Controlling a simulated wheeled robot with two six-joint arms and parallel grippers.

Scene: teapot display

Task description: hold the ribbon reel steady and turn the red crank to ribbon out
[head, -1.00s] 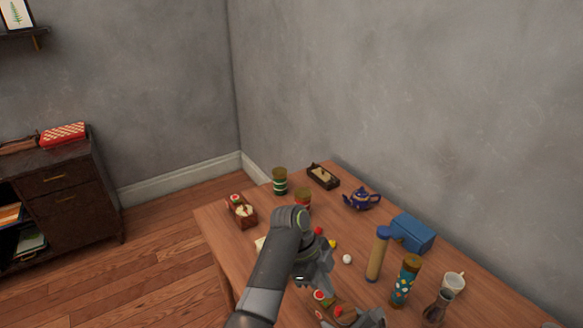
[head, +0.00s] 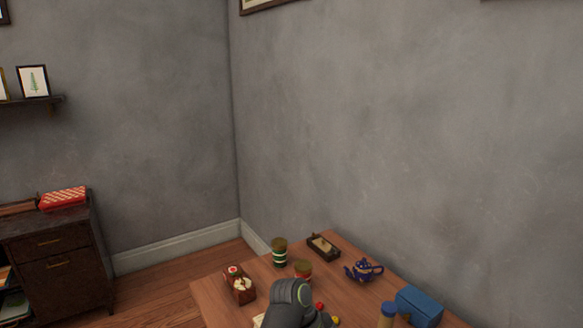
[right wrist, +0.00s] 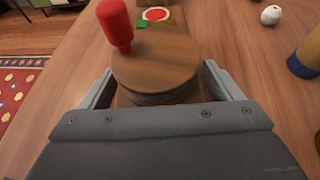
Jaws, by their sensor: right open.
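In the right wrist view, the reel's round wooden top (right wrist: 155,65) lies between the two fingers of my right gripper (right wrist: 160,88). The right gripper is open, one finger on each side of the reel; I cannot tell whether either finger touches it. The red crank handle (right wrist: 115,25) stands upright at the far left edge of the wooden top. A small piece with a red disc and green (right wrist: 155,14) lies just beyond the reel. In the head view, the reel and both grippers are below the frame; only a bend of one of my arms shows.
On the table (head: 225,295) stand a blue teapot (head: 363,269), a blue box (head: 418,306), a dark tray (head: 323,246), a green-banded canister (head: 280,252) and a small wooden box (head: 239,285). A white piece (right wrist: 270,15) lies beyond the reel.

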